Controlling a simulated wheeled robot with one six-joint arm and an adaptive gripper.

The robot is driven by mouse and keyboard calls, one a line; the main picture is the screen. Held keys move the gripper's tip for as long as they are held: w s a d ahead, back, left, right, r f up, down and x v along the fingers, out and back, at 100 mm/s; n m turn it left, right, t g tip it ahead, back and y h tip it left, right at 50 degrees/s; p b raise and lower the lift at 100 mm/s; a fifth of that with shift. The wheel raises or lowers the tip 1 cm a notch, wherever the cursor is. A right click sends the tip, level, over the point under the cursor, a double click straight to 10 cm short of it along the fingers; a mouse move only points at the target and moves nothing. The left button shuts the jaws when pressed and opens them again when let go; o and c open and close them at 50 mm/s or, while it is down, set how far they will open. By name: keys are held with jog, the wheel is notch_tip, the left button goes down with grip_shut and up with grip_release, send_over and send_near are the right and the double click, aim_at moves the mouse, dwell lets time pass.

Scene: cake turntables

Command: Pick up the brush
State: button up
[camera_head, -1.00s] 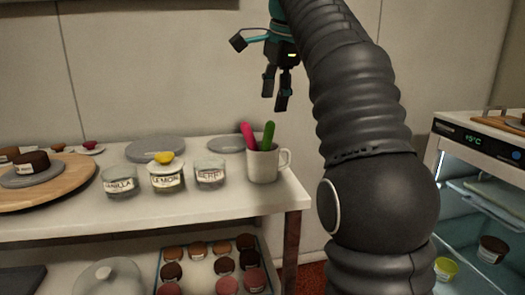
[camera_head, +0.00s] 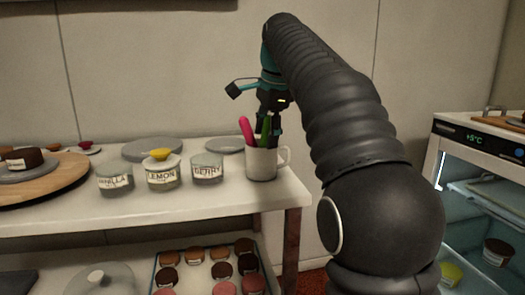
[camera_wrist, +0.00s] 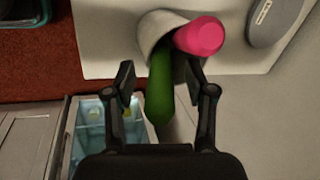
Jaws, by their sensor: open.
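A white mug (camera_head: 262,163) stands near the right end of the counter, with a pink handle (camera_head: 246,130) and a green handle (camera_head: 265,126) sticking up out of it. The ends inside the mug are hidden, so I cannot tell which one is the brush. My gripper (camera_head: 270,135) is just above the mug, pointing down. In the wrist view my gripper (camera_wrist: 160,78) is open, with the green handle (camera_wrist: 159,88) between its fingers and gaps visible beside it. The pink handle (camera_wrist: 200,35) lies beyond the right fingertip. The mug (camera_wrist: 152,30) also shows there.
Glass jars labelled lemon (camera_head: 163,174) and berry (camera_head: 207,169) stand left of the mug, near another jar. Grey discs (camera_head: 152,149) lie behind them. A tray of small cakes (camera_head: 221,269) is on the lower shelf. An open-fronted fridge (camera_head: 478,150) stands right of the counter.

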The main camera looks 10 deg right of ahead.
jog(key=shift+f, duration=0.1)
grip_shut()
dwell(0.4)
